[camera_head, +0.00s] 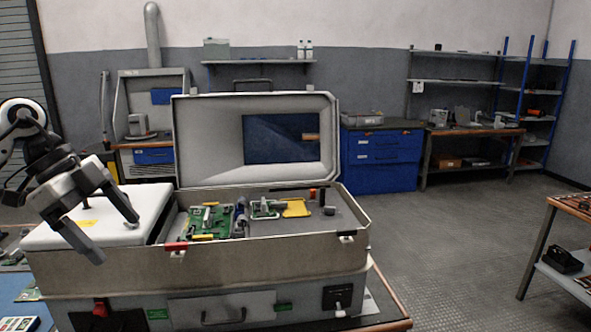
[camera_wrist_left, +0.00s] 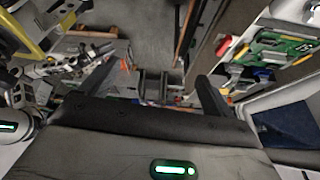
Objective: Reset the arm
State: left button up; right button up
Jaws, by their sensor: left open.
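My left gripper (camera_head: 107,238) hangs at the left of the head view, in front of the white closed lid panel (camera_head: 45,236) of the open case. Its two fingers are spread apart with nothing between them. In the left wrist view the gripper (camera_wrist_left: 153,88) also shows open and empty, its two dark fingers pointing away over the floor. My right gripper is in neither view.
The large case (camera_head: 200,266) stands on a table with its lid (camera_head: 325,145) raised. Inside lie a green circuit board (camera_head: 203,222) and a yellow part (camera_head: 297,208). A blue cabinet (camera_head: 382,176) and shelves stand behind.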

pick_arm(q)
jog(key=d+f+t+h, duration=0.2)
jog(key=d+f+h, duration=0.25)
jog(key=d, duration=0.35)
jog(key=d+f+t+h, duration=0.3)
jog(key=d+h, duration=0.2)
jog(key=d, duration=0.4)
jog(key=d+f+t+h, duration=0.2)
jog(key=d+f+h, duration=0.15)
jog(key=d, duration=0.45)
jog(key=s+a+f+n+y, duration=0.2)
jog(key=s+f+n+y, duration=0.2)
jog(key=f, duration=0.5)
jog(key=s+a+f+n+t+y, duration=0.1)
jog(key=s+a+f+n+y, duration=0.2)
jog(key=s+f+n+y, duration=0.2)
jog(key=s+a+f+n+t+y, duration=0.1)
jog(key=s+a+f+n+y, duration=0.2)
jog(key=f, duration=1)
jog(key=s+n+y, duration=0.2)
jog(key=s+y, duration=0.2)
jog(key=s, duration=0.2)
jog(key=shift+f, duration=0.4)
jog(key=shift+w, duration=0.1)
